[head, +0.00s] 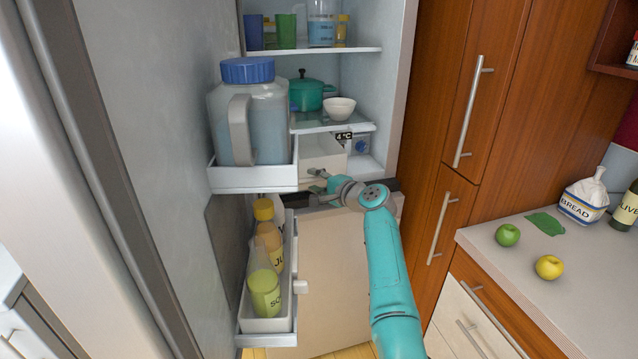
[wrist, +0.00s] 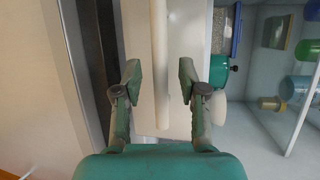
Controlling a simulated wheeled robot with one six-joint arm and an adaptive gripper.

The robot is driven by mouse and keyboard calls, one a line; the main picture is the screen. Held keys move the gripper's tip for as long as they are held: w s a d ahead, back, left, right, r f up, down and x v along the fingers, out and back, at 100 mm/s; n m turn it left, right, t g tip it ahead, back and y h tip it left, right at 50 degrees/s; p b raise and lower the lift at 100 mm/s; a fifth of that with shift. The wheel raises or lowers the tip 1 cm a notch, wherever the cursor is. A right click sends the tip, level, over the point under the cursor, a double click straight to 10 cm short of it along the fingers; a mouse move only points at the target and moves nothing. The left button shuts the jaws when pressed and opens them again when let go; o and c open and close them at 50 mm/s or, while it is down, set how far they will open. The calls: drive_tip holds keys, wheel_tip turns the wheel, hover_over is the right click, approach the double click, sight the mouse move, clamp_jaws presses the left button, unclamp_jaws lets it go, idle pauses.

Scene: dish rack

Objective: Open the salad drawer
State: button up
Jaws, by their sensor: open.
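The salad drawer (head: 322,155) is a pale box low in the open fridge, under the glass shelf. It also shows in the wrist view as a pale front panel (wrist: 185,40). A cream bar (wrist: 160,60), which looks like the drawer's handle, runs down the wrist view in front of that panel. My gripper (head: 317,180) is at the drawer's front in the head view. In the wrist view my gripper (wrist: 159,82) is open, with one finger on each side of the bar and visible gaps to it. My gripper hides part of the drawer front in the head view.
The fridge door's bins hold a blue-lidded jug (head: 248,110) and bottles (head: 266,245), close left of my gripper. A teal pot (head: 308,94) and a white bowl (head: 339,108) stand on the shelf above. Wooden cabinets (head: 450,120) with bar handles stand at right.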

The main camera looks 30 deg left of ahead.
drive_tip(key=shift+d, duration=0.1)
drive_tip(key=v, duration=1.2)
drive_tip(key=shift+f, duration=0.1)
